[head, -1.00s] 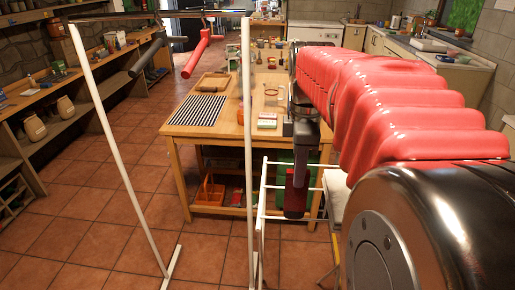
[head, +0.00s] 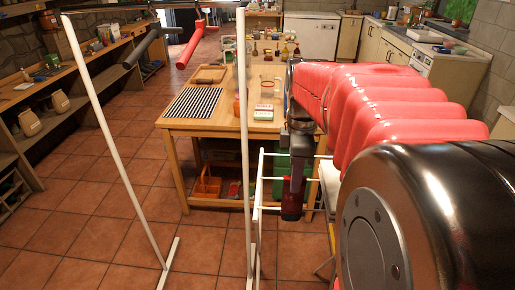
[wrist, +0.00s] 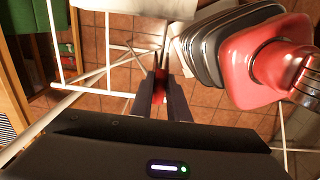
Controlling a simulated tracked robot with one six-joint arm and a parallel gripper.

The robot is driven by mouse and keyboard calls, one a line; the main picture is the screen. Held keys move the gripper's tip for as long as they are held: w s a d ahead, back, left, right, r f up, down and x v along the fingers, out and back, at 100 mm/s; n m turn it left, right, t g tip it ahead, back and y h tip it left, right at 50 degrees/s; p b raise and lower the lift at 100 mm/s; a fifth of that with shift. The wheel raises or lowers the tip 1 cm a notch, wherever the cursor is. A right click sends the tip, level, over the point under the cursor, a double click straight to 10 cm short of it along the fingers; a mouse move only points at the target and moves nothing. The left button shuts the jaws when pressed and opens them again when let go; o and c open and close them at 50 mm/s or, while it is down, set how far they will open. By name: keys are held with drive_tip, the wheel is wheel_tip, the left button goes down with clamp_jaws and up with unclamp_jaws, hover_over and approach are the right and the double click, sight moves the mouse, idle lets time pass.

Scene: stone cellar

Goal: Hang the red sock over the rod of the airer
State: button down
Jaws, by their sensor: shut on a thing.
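My gripper (wrist: 160,94) points down with its two dark fingers close together on a small dark red piece of cloth, the red sock (wrist: 160,82). In the head view the sock (head: 292,211) shows as a dark red patch at the low end of my gripper (head: 293,200). Most of the sock is hidden by the fingers.
A wooden table (head: 205,127) with a striped mat (head: 200,104) and small items stands behind. A grey tube-like thing (head: 143,50) and a red one (head: 190,47) hang between the white posts. Open tiled floor lies at left, before shelves (head: 60,110).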

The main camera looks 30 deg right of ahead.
sight(292, 207)
drive_tip(key=shift+f, duration=5.6)
drive_tip(key=c, duration=1.6)
unclamp_jaws()
drive_tip(key=shift+r, duration=0.1)
wheel_tip(292, 207, up, 14)
drive_tip(key=shift+f, duration=0.2)
